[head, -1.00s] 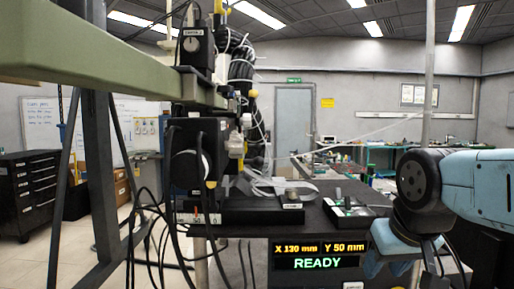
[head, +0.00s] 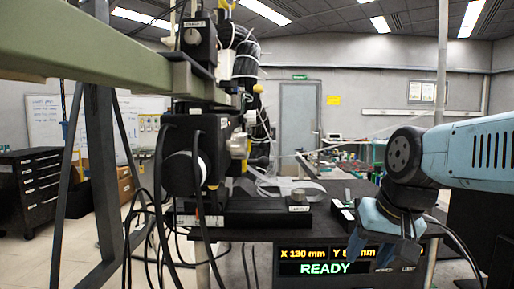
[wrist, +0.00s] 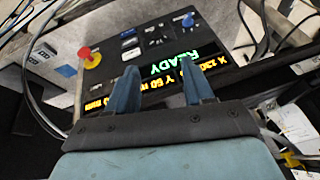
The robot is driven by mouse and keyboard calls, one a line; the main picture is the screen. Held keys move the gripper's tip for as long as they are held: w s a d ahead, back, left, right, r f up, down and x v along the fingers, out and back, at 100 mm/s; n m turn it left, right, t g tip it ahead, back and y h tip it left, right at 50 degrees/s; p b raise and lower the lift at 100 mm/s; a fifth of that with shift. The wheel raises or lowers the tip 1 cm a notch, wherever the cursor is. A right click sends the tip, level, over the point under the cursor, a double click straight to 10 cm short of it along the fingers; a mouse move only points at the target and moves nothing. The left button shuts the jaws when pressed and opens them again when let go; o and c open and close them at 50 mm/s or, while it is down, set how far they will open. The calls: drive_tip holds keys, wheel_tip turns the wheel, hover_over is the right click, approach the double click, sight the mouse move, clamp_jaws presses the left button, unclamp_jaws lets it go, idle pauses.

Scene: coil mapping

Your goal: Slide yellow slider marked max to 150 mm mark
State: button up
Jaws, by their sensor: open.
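My gripper (head: 382,246) is at the right in the head view, pointing down in front of the black table's display. It is open and empty; its two blue fingers stand apart in the wrist view (wrist: 160,88). I cannot pick out a yellow slider marked max, nor a 150 mm mark. Small yellow parts show on the dark apparatus (head: 205,150) left of centre, one of them a yellow knob (head: 258,88), but no marking on them is readable. A yellow piece (wrist: 291,160) also lies at the lower right of the wrist view; I cannot tell what it is.
The display (head: 322,268) reads X 130 mm and READY; my gripper partly covers its Y value. A panel in the wrist view carries a red knob on yellow (wrist: 88,57) and a blue knob (wrist: 188,20). Loose cables hang before the apparatus. A green beam (head: 110,45) crosses the upper left.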

drive_tip(key=w+a+r+m+g+y, duration=0.3)
drive_tip(key=w+a+r+m+y, duration=0.15)
drive_tip(key=w, duration=0.25)
drive_tip(key=m+g+y, duration=0.1)
drive_tip(key=m+y, duration=0.5)
drive_tip(key=y, duration=0.2)
approach(257, 146)
drive_tip(key=s+f, duration=0.2)
drive_tip(key=s, duration=0.1)
drive_tip(key=s+d+f, duration=0.1)
drive_tip(key=s+f, duration=0.1)
drive_tip(key=s, duration=0.1)
drive_tip(key=s+d+f, duration=0.1)
drive_tip(key=s+f, duration=0.2)
drive_tip(key=shift+d, duration=0.15)
drive_tip(key=w+d+r+m+y, duration=0.2)
drive_tip(key=w+r+m+y, duration=0.15)
drive_tip(key=w, duration=0.65)
drive_tip(key=shift+n+y, duration=0.3)
drive_tip(key=shift+n, duration=0.1)
drive_tip(key=a, duration=1.3)
drive_tip(key=shift+a+f, duration=0.1)
drive_tip(key=shift+a, duration=0.3)
clamp_jaws()
